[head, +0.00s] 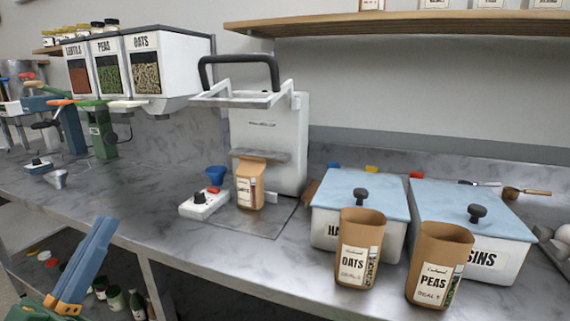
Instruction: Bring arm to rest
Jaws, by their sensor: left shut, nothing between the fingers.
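My left gripper (68,302) is at the lower left of the head view, in front of the counter's front edge and apart from everything on it. It is shut and holds nothing. My right gripper is not in the head view.
The grey marble counter (150,202) carries a white sealing machine (265,130) with a brown pouch (250,185), a switch box (204,203), two lidded bins (362,190) and open oats (358,250) and peas (438,265) bags. Dispensers (145,70) hang left. Bottles (137,303) stand below.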

